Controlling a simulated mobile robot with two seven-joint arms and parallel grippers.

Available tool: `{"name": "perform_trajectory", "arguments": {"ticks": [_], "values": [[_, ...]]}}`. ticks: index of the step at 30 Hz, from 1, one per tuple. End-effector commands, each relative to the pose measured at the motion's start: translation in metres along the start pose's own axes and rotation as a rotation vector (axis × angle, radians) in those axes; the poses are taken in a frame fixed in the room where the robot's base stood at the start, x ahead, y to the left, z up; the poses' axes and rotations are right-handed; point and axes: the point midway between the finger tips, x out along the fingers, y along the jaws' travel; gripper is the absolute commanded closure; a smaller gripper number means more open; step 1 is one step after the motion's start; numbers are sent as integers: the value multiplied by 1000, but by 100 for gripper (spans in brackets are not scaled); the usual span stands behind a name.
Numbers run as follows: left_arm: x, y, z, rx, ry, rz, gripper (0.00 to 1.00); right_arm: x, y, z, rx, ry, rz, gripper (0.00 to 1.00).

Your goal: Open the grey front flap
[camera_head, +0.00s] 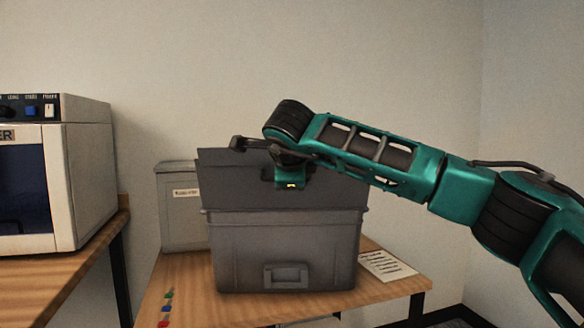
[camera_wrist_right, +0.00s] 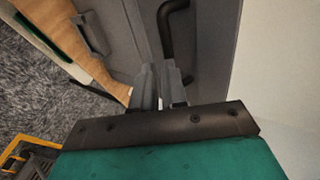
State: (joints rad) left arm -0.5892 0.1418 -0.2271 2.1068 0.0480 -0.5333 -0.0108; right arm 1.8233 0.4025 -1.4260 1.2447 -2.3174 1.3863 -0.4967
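A grey bin (camera_head: 285,245) with a front handle (camera_head: 286,276) stands on a small wooden table. A darker grey panel (camera_head: 228,178), apparently the flap, stands above the bin's rim. My right gripper (camera_head: 290,182) is in front of this panel; its fingers are hidden in the head view. In the right wrist view, my right gripper's fingers (camera_wrist_right: 160,74) are close together at a dark bar handle (camera_wrist_right: 167,35) on a grey surface (camera_wrist_right: 210,45). The bar runs down to the fingers and shows again beside the right one. Whether they grip it is unclear. My left gripper is not seen.
A grey box with a label (camera_head: 182,222) stands behind the bin at left. A white machine (camera_head: 90,180) is on another table at left. Small coloured pieces (camera_head: 168,295) and a paper sheet (camera_head: 388,265) lie on the bin's table (camera_head: 195,285).

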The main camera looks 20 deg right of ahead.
Motion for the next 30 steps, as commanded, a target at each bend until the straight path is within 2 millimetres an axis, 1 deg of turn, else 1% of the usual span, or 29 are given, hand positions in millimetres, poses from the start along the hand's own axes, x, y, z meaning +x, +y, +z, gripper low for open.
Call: {"name": "perform_trajectory", "arguments": {"ticks": [1, 8, 17, 20, 22, 30], "values": [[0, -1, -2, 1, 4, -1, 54, 0, 0, 0, -1, 0, 1, 84], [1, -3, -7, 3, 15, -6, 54, -1, -1, 1, -2, -3, -3, 62], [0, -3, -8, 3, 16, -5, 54, -6, -3, 1, -1, -5, -7, 62], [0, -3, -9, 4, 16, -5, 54, -16, -4, 2, -2, -8, -8, 62], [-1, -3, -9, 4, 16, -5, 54, -28, -4, 2, -3, -8, -9, 62], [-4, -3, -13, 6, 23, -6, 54, -89, -4, 1, -3, -6, -9, 62]]}}
